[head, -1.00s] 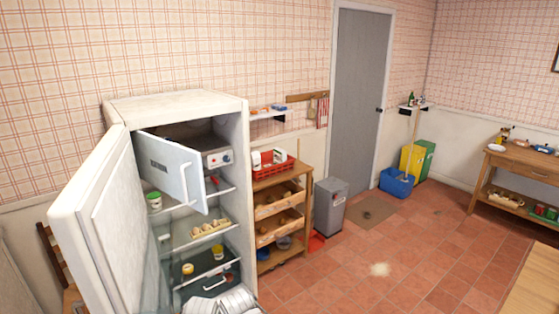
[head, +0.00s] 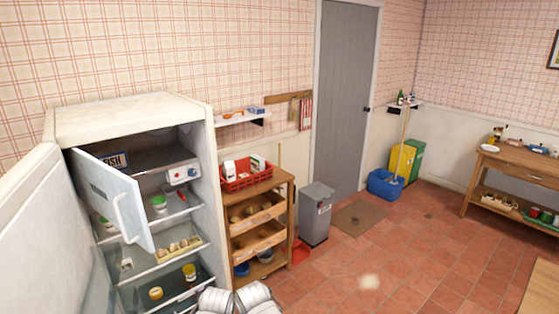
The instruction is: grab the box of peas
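The fridge (head: 135,108) stands open at the left. Its freezer compartment (head: 140,155) is at the top, with its small inner door (head: 115,198) swung open. A box lettered "FISH" (head: 116,160) shows inside the freezer above the inner door's edge. I cannot make out a box of peas; the inner door hides part of the freezer. White rounded parts at the bottom edge are likely my own; no gripper fingers show in this view.
The large fridge door (head: 45,235) stands open at the left. Fridge shelves hold an egg tray (head: 178,249) and jars (head: 189,271). A wooden rack (head: 285,186) with a red basket (head: 240,180) and a grey bin (head: 315,215) stand right of it.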

